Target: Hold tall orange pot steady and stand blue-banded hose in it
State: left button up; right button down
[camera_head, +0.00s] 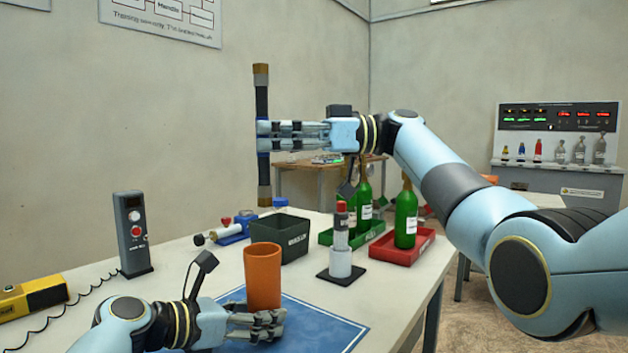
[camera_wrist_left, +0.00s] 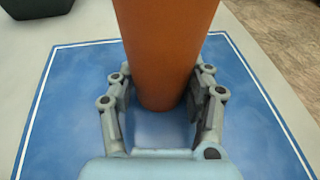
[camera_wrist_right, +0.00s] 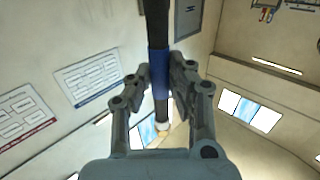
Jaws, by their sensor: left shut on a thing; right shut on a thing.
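The tall orange pot (camera_head: 263,274) stands upright on the blue mat (camera_head: 318,322). My left gripper (camera_head: 272,322) is shut around the lower part of the pot; the left wrist view shows the pot (camera_wrist_left: 165,50) between both fingers. My right gripper (camera_head: 262,135) is shut on the blue-banded hose (camera_head: 262,100), near its blue band. The hose is dark with brass-coloured ends and hangs upright, well above the table, its lower end above the pot in the picture. The right wrist view shows the blue band (camera_wrist_right: 159,60) at the fingers.
A dark bin (camera_head: 281,240) stands behind the pot. A capped cylinder on a black base (camera_head: 340,270) is to its right, with green bottles in a green tray (camera_head: 345,238) and a red tray (camera_head: 400,250) beyond. A grey handset (camera_head: 132,235) stands at left.

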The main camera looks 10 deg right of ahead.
jog(key=shift+a+r, duration=0.25)
jog(key=shift+a, duration=0.1)
notch_tip(320, 180, down, 16)
dwell(1.2)
jog(key=c, duration=1.2)
grip_release()
jog(key=shift+o, duration=0.2)
jog(key=shift+d, duration=0.2)
jog(key=d, duration=1.1)
jog(key=shift+w+d, duration=0.2)
jog(key=shift+d, duration=0.2)
